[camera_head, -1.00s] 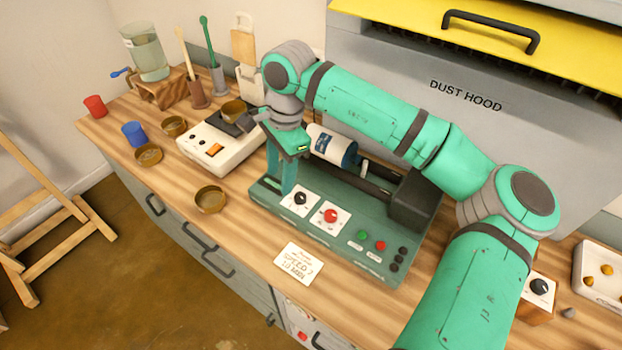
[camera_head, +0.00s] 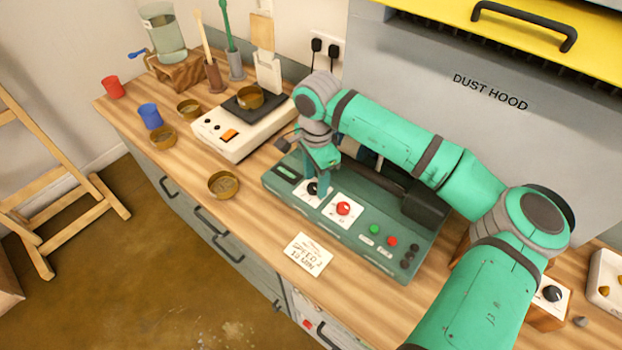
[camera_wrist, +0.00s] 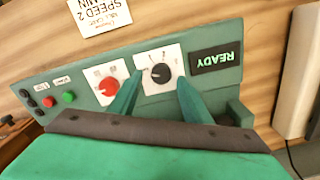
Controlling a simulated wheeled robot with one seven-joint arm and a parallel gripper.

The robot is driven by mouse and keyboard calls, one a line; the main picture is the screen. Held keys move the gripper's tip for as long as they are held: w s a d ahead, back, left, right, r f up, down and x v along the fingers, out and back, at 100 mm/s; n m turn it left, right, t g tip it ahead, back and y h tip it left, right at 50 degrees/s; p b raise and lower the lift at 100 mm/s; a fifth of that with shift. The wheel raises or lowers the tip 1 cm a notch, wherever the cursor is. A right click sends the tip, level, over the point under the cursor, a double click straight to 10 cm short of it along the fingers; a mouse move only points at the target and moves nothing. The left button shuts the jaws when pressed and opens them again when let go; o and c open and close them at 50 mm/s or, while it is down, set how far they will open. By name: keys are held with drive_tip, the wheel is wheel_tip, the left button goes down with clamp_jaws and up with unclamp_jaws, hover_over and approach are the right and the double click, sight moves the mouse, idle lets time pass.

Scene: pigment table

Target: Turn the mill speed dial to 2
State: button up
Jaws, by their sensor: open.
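The mill (camera_head: 345,222) is a dark green machine on the wooden bench, with a sloped control panel. Its black speed dial (camera_wrist: 160,72) sits on a white plate in the wrist view, beside the red dial (camera_wrist: 108,86) on its own plate. My gripper (camera_wrist: 158,88) is open, with one green finger on each side of the black dial. I cannot tell whether the fingers touch it. In the head view my gripper (camera_head: 317,188) is over the black dial (camera_head: 312,188) and partly hides it. The dial's numbers are too small to read.
A note (camera_wrist: 98,14) reading "SPEED 2" lies in front of the mill. A display (camera_wrist: 216,60) reads "READY". Green (camera_head: 375,229) and red (camera_head: 391,241) buttons are on the panel. A white scale (camera_head: 240,128) and a brass dish (camera_head: 223,184) stand to the left.

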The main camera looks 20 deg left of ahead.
drive_tip(key=shift+a+f, duration=0.3)
drive_tip(key=shift+f, duration=0.1)
drive_tip(key=shift+c, duration=0.2)
drive_tip(key=c, duration=1)
drive_tip(key=shift+o, duration=0.5)
drive_tip(key=shift+w+a, duration=0.1)
drive_tip(key=shift+a, duration=0.1)
drive_tip(key=shift+d+r, duration=0.1)
drive_tip(key=shift+d, duration=0.05)
drive_tip(key=shift+c, duration=0.5)
drive_tip(key=shift+m, duration=0.3)
